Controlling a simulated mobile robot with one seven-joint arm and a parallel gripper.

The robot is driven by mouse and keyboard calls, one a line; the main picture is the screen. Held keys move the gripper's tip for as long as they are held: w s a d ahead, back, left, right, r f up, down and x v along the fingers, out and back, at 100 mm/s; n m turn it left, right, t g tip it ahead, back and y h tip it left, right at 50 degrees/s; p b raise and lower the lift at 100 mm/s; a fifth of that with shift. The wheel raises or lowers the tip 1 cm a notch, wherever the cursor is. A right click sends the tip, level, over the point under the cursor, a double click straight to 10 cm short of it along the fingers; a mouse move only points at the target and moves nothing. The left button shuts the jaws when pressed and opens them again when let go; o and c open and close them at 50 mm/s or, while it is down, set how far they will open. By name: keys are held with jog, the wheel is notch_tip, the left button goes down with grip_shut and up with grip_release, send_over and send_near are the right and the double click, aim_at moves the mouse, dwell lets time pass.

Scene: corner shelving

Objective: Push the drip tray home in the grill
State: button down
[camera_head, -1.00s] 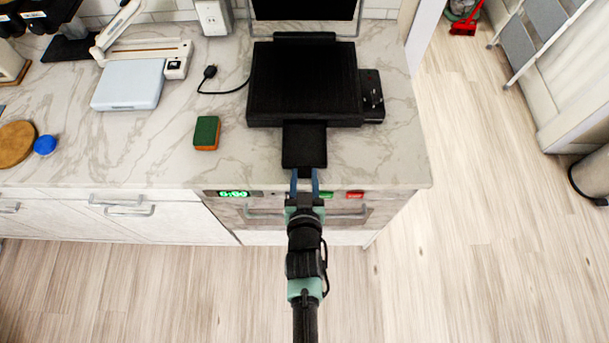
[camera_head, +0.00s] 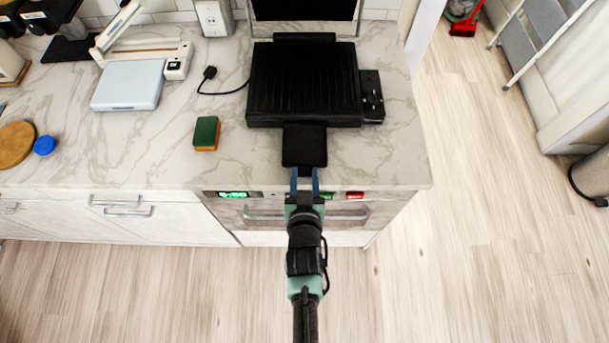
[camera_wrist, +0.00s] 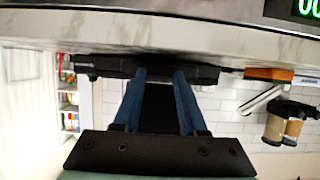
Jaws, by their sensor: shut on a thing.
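The black grill (camera_head: 304,84) stands on the marble counter, with a ribbed plate on top and a control panel on its right side. The black drip tray (camera_head: 304,145) sticks out of the grill's front toward the counter's edge. My gripper (camera_head: 304,178) is at the tray's near end, its blue fingers shut on it. In the wrist view, which looks upside down, the blue fingers flank the dark tray (camera_wrist: 158,108), and the grill shows as a dark band beyond. How far the tray reaches inside the grill is hidden.
A green and orange sponge (camera_head: 206,133) lies left of the tray. A plug with a black cord (camera_head: 210,72) lies left of the grill. A white scale-like device (camera_head: 128,84) and a blue lid (camera_head: 45,145) are farther left. The counter's right edge is close to the grill.

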aim_at(304, 163)
jog(key=shift+s+r, duration=0.1)
jog(key=shift+s, duration=0.2)
dwell(1.6)
jog(key=shift+w+b, duration=0.7)
jog(key=shift+w, duration=1.85)
jog(key=shift+w+b, duration=2.6)
jog(key=shift+w, duration=1.1)
jog(key=shift+c, duration=1.9)
grip_release()
jog(key=shift+s, duration=0.1)
